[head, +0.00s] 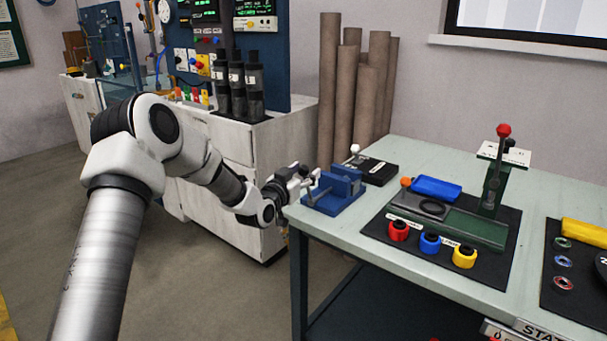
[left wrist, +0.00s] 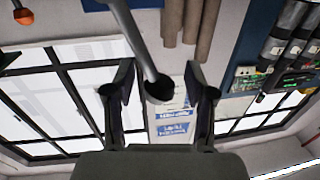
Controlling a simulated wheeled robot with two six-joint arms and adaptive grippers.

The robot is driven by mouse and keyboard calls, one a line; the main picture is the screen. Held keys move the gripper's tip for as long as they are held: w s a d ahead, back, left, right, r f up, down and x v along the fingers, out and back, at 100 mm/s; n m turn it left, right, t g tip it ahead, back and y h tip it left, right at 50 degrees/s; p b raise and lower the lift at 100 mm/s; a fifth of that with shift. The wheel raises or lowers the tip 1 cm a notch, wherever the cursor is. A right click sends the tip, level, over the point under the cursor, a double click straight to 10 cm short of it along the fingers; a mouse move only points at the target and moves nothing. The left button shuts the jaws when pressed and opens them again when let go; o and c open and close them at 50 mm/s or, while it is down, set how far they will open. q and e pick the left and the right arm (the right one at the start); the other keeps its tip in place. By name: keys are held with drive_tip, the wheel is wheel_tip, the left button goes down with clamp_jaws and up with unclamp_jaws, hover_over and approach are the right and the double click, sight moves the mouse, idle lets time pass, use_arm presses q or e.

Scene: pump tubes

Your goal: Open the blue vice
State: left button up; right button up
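The blue vice (head: 335,193) sits at the near left corner of the pale green table (head: 385,235). My left gripper (head: 310,180) reaches in from the left and is right beside the vice's left end. In the left wrist view my left gripper (left wrist: 160,92) has its two dark fingers apart. A grey rod with a rounded dark end, seemingly the vice handle (left wrist: 138,40), reaches between them with visible gaps on both sides. The vice jaws are too small to judge. My right gripper is not in view.
Behind the vice lies a black box (head: 378,171). To its right a dark mat holds a green press (head: 493,190), a blue block (head: 436,188) and red, blue and yellow knobs. Brown tubes (head: 328,90) stand behind the table. A white cabinet (head: 240,150) stands at the left.

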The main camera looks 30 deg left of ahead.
use_arm(q)
drive_tip(key=shift+s, duration=0.1)
clamp_jaws()
drive_tip(key=a+n, duration=0.1)
drive_tip(key=a+f+n, duration=0.1)
drive_tip(key=n, duration=0.1)
drive_tip(key=a+f+n, duration=0.1)
drive_tip(key=n, duration=0.1)
drive_tip(key=shift+a+f+g, duration=0.1)
drive_tip(key=shift+a+g, duration=0.05)
drive_tip(key=shift+g, duration=0.25)
drive_tip(key=shift+o, duration=0.3)
unclamp_jaws()
drive_tip(key=shift+w, duration=0.2)
drive_tip(key=shift+s, duration=0.1)
drive_tip(key=s, duration=1.1)
drive_tip(key=shift+s+d+r, duration=0.35)
drive_tip(key=shift+s, duration=0.05)
